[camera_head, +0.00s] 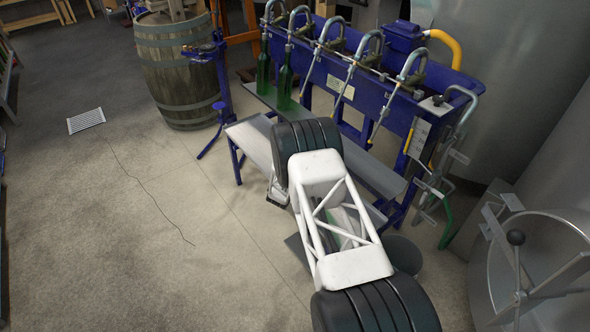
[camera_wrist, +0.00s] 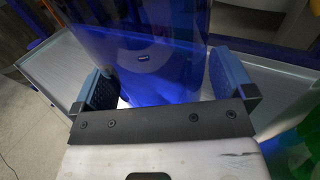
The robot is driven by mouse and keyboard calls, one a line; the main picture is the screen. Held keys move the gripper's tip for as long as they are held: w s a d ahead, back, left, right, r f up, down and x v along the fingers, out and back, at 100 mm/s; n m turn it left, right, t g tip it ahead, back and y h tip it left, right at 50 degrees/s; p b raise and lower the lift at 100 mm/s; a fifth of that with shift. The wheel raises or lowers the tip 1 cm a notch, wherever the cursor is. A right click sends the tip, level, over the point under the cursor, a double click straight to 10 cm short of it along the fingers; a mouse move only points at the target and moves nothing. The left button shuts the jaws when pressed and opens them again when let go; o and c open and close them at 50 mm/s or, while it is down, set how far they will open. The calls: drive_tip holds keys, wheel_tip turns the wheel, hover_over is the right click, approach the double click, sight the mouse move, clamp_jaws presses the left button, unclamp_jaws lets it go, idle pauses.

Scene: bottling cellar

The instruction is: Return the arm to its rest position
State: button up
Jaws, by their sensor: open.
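My gripper (camera_wrist: 165,78) is open in the wrist view, with one dark ridged finger pad at the left and one at the right. A glossy, see-through blue thing (camera_wrist: 140,45), which looks like a bottle, stands between and beyond the pads. I cannot tell whether either pad touches it. In the head view my arm reaches out over the floor to the grey metal shelf (camera_head: 252,142) of the blue bottling machine (camera_head: 345,80). The arm hides most of my gripper and the blue thing there.
A green glass thing (camera_wrist: 297,150) is close at the lower right in the wrist view. Two green bottles (camera_head: 285,85) stand under the filling spouts. A wooden barrel (camera_head: 178,75) is at the back left and a steel tank (camera_head: 545,255) at the right.

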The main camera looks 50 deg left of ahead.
drive_tip(key=c, duration=1.2)
